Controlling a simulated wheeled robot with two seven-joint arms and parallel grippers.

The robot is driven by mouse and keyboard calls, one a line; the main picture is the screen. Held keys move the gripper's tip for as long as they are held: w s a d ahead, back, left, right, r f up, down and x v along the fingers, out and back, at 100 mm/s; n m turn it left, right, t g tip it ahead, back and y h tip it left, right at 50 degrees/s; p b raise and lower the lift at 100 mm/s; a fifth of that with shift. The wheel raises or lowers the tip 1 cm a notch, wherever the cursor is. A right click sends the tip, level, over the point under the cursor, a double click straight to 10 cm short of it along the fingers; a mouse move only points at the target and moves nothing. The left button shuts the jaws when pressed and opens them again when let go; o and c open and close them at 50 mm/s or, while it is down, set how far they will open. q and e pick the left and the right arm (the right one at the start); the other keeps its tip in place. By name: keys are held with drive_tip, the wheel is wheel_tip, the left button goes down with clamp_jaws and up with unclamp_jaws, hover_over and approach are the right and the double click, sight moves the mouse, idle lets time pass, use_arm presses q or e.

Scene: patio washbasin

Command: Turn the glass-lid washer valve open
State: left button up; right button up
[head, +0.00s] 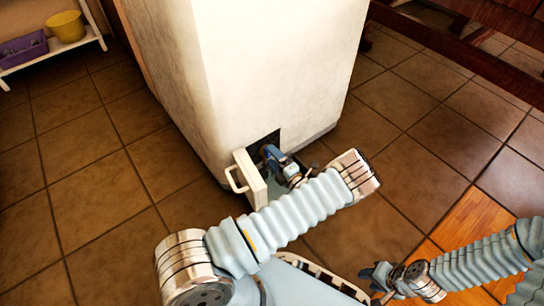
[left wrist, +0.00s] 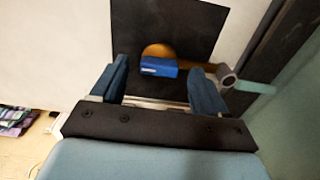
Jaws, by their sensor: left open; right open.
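The valve shows in the left wrist view as a blue handle (left wrist: 158,66) in front of a round orange-brown part (left wrist: 157,50), set in a dark square recess (left wrist: 190,25). My left gripper (left wrist: 160,86) is open, with one finger on each side of the blue handle in that view. I see no contact between the fingers and the handle. In the head view my left gripper (head: 272,154) is at the opening low in the pale pedestal (head: 260,70) and mostly hides the valve. My right gripper (head: 378,274) is open and empty at the lower right, away from the pedestal.
A small pale door (head: 252,180) with a loop handle (head: 236,180) stands open just left of my left gripper. A shelf with a purple basket (head: 22,50) and a yellow pot (head: 66,26) is at the upper left. Wooden beams (head: 470,60) stand at the upper right. Tiled floor is clear on the left.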

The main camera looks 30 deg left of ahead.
use_arm(q)
drive_tip(key=v, duration=1.2)
drive_tip(key=shift+d+p, duration=0.3)
drive_tip(key=shift+p, duration=0.15)
drive_tip(key=shift+s+a, duration=0.1)
drive_tip(key=shift+s, duration=0.1)
